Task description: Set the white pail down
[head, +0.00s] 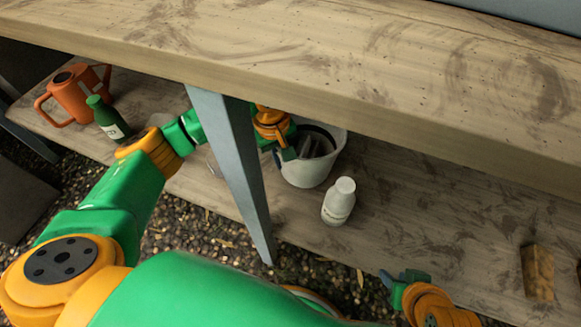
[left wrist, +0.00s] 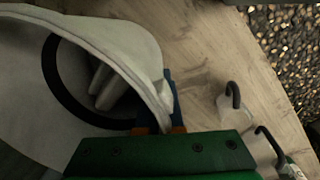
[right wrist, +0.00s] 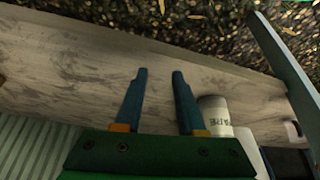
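The white pail (head: 312,172) is on or just above the lower shelf, behind the grey table leg; I cannot tell whether its base touches. It holds grey pieces and has a dark curved band at its mouth. In the left wrist view the pail (left wrist: 125,45) fills the left side. My left gripper (head: 287,150) is at the pail's rim, its blue fingers (left wrist: 163,105) closed on the pail wall. My right gripper (right wrist: 158,75) is open and empty; in the head view it (head: 405,278) is near the shelf's front edge.
A white bottle (head: 339,202) stands close in front of the pail. An orange watering can (head: 75,93) and green bottle (head: 105,118) stand at the left, and a yellow-brown block (head: 537,272) at the right. The upper tabletop (head: 330,60) overhangs the shelf (head: 420,215).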

